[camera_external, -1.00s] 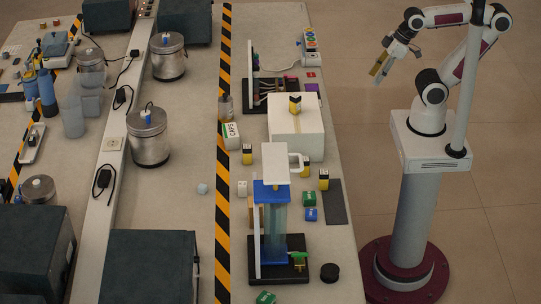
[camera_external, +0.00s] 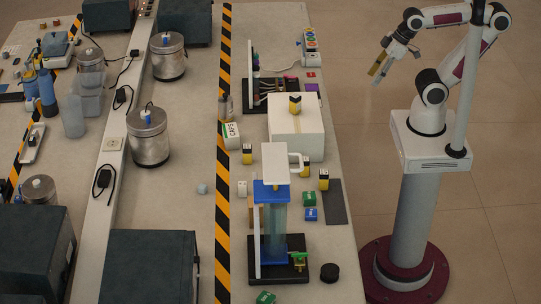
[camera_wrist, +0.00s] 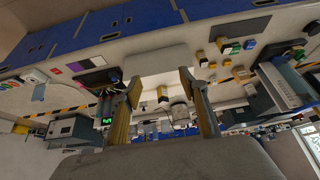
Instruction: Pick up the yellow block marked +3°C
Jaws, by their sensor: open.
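Several yellow blocks with black parts are in the external view: one on top of a white box (camera_external: 295,105), one left of that box (camera_external: 247,154), one partly hidden behind the white handle (camera_external: 305,164), and one near the dark mat (camera_external: 323,180). Their markings are too small to read, so I cannot tell which says +3°C. In the wrist view, a yellow-black block (camera_wrist: 162,94) shows beyond and between my fingers, and another (camera_wrist: 202,58) lies to the right. My gripper (camera_external: 379,68) is open and empty, right of the bench and apart from every block.
The white box (camera_external: 297,143) and a blue-and-white column apparatus (camera_external: 272,215) stand on the bench. Green (camera_external: 309,199) and blue (camera_external: 311,214) blocks lie right of the column. A tube rack (camera_external: 268,88) stands behind. Floor is clear between my base and the bench.

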